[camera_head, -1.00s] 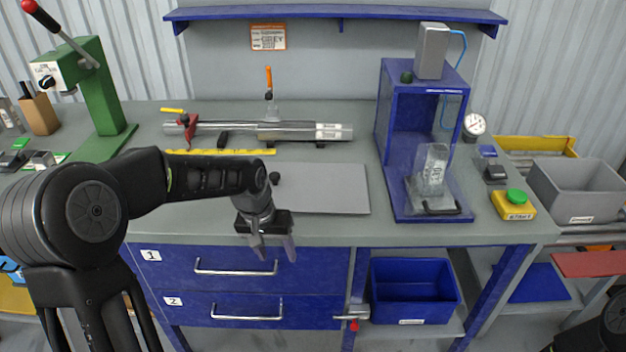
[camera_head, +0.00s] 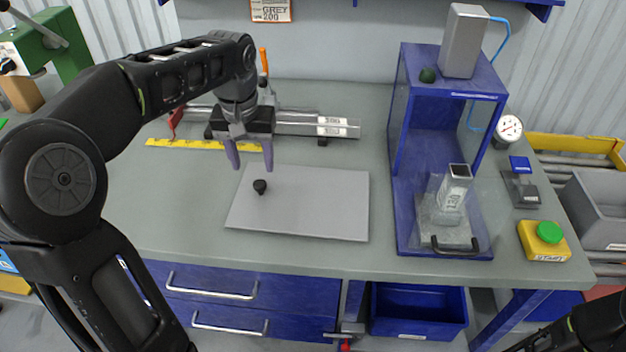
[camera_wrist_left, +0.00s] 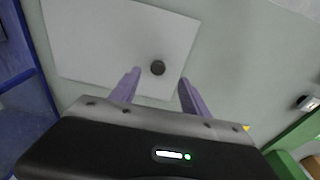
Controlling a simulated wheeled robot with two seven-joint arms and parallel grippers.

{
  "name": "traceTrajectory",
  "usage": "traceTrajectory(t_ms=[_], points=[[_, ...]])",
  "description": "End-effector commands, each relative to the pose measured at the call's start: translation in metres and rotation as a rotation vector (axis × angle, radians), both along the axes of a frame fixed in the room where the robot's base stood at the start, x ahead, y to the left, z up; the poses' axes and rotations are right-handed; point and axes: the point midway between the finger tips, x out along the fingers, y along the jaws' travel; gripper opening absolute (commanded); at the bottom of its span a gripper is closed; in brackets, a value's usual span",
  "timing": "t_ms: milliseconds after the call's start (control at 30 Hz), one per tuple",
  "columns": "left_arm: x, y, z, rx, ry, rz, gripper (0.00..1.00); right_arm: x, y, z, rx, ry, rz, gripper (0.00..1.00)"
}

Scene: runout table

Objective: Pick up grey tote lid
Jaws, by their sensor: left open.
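The grey tote lid (camera_head: 310,206) is a flat light-grey sheet lying on the bench, with a small black knob (camera_head: 260,186) near its left end. It also shows in the left wrist view (camera_wrist_left: 105,45), with the knob (camera_wrist_left: 157,68) ahead of and between the fingers. My left gripper (camera_head: 252,168) is open and empty, pointing down above the lid's back left part, close to the knob. Its purple fingers (camera_wrist_left: 158,92) are apart and not touching the knob. My right gripper is not in view; only part of that arm shows at the lower right.
A blue press frame (camera_head: 402,170) with a clear guard stands right of the lid. A yellow ruler (camera_head: 185,144) and a metal tube (camera_head: 300,124) lie behind the lid. A yellow box with a green button (camera_head: 543,240) is at the right. The bench left of the lid is clear.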

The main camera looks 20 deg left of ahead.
Motion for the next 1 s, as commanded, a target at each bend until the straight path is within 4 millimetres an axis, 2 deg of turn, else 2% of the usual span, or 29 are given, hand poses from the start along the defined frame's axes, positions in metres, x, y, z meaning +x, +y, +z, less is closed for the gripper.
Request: traceTrajectory(t_ms=[333, 633, 1000], points=[[-0.001, 0.001, 0.001, 0.001, 0.002, 0.002, 0.54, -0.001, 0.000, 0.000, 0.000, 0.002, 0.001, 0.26], [0.002, 0.001, -0.024, 0.001, 0.003, 0.002, 0.54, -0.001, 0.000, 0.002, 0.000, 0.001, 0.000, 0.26], [0.004, 0.001, -0.029, 0.001, 0.002, 0.002, 0.54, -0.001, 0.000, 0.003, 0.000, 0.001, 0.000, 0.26]])
